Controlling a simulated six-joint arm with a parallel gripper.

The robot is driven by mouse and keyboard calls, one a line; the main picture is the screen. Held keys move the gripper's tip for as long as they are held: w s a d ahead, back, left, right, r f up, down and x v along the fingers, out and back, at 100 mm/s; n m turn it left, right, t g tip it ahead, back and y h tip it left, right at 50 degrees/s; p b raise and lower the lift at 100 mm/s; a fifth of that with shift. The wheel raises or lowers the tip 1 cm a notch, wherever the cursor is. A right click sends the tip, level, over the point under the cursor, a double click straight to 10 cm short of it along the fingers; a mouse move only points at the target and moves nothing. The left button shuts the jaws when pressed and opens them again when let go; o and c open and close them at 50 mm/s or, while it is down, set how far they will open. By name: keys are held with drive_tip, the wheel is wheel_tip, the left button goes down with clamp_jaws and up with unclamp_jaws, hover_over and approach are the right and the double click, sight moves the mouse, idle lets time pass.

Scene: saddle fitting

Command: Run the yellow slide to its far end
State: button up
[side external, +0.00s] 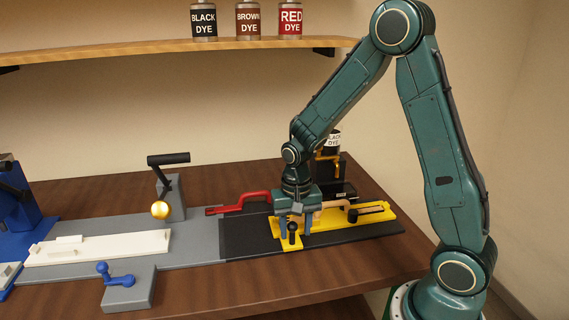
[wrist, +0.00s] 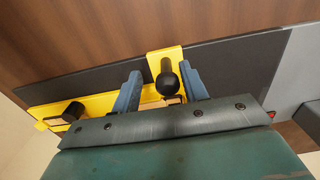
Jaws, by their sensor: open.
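The yellow slide (side external: 347,227) lies on a long black plate (side external: 245,238) at the right of the bench. A black ball knob (side external: 292,228) stands at its left end in the side view. My gripper (side external: 296,229) points down at that end, its fingers open on either side of the knob. In the wrist view, the knob (wrist: 167,83) shows between the two blue fingers of my gripper (wrist: 161,84), with a gap on each side. The yellow slide (wrist: 165,57) shows behind and left of them. Whether a finger touches the knob's stem is hidden.
A red handle (side external: 240,203) lies just left of my gripper. A dye bottle on a dark stand (side external: 340,175) is close behind. Further left are a grey base with a black lever (side external: 168,160), a white strip (side external: 100,247) and a blue crank (side external: 115,275). The bench front is clear.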

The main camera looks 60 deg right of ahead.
drive_tip(key=shift+r, duration=0.15)
drive_tip(key=shift+w+r, duration=0.1)
drive_tip(key=shift+r, duration=2.75)
drive_tip(key=shift+a+r, duration=0.1)
drive_tip(key=shift+r, duration=0.2)
drive_tip(key=s+a+r+n+t, duration=0.2)
drive_tip(key=s+a+r+n, duration=0.1)
drive_tip(key=s+r, duration=0.4)
drive_tip(key=s+a+r+n+t, duration=0.3)
drive_tip(key=s+r+n, duration=0.3)
drive_tip(key=s, duration=0.4)
drive_tip(key=shift+r+t, duration=0.3)
drive_tip(key=shift+r, duration=0.25)
